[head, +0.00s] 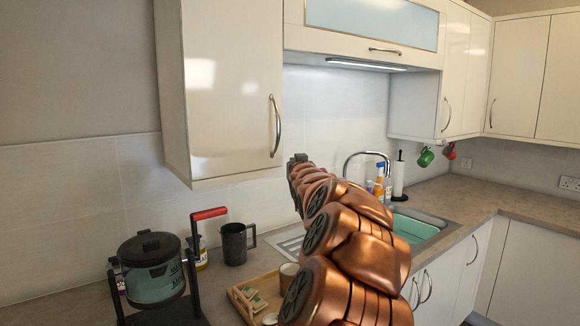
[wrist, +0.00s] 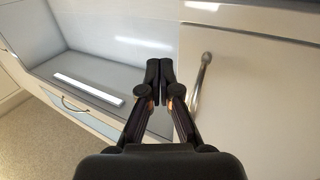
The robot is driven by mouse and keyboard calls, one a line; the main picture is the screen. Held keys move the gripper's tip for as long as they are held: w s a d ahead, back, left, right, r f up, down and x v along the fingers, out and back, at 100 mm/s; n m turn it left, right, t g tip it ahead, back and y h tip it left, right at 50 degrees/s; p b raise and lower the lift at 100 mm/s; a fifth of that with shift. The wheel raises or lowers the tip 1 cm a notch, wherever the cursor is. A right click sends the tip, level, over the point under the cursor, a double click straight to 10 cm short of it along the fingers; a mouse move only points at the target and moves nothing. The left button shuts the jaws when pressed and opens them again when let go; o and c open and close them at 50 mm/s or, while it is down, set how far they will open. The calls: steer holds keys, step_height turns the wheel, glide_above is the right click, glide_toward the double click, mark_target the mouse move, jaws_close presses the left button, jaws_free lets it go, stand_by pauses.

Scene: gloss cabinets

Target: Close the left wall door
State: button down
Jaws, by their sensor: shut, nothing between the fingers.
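The left wall door (head: 230,85) is a glossy cream cabinet door at the upper left of the head view, with a curved metal handle (head: 275,126) near its right edge. It looks flush with its cabinet; I cannot tell whether a small gap is left. In the wrist view the door (wrist: 255,110) fills the right side, and its handle (wrist: 201,85) stands just right of the fingers. My gripper (head: 297,160) is just right of the door's lower right corner, partly hidden behind my copper arm. In the wrist view my gripper (wrist: 160,66) is shut and empty, apart from the handle.
A hood cabinet with a glass front (head: 375,22) adjoins on the right. Below, the counter holds a coffee maker (head: 152,270), a dark mug (head: 235,243) and a wooden tray (head: 262,288). A sink (head: 415,228) lies right of my arm.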

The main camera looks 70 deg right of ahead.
steer(key=s+a+b, duration=0.2)
steer(key=s+a, duration=0.2)
steer(key=s, duration=0.2)
steer(key=shift+s, duration=0.4)
